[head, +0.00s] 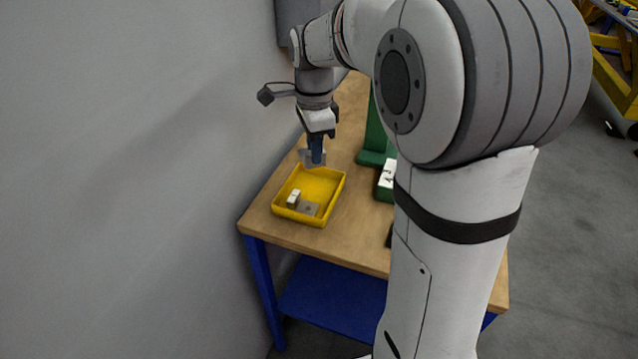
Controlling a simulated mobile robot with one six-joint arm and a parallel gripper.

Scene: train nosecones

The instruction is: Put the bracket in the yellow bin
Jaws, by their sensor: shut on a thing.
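My gripper (316,150) points down just above the far edge of the yellow bin (331,200). It is shut on a small grey piece, which looks like the bracket (306,158); the fingers and arm partly hide it. The bin is a shallow open tray on the wooden table, near its left edge. Inside the bin, at the near side, lie a small white block (293,198) and a flat grey piece (309,208). The held piece is too small to make out its exact shape.
The wooden table (268,218) has blue legs and stands by a grey wall (130,150) on the left. A green stand (374,145) and a green box with white parts (386,180) are right of the bin. My arm hides the table's right side.

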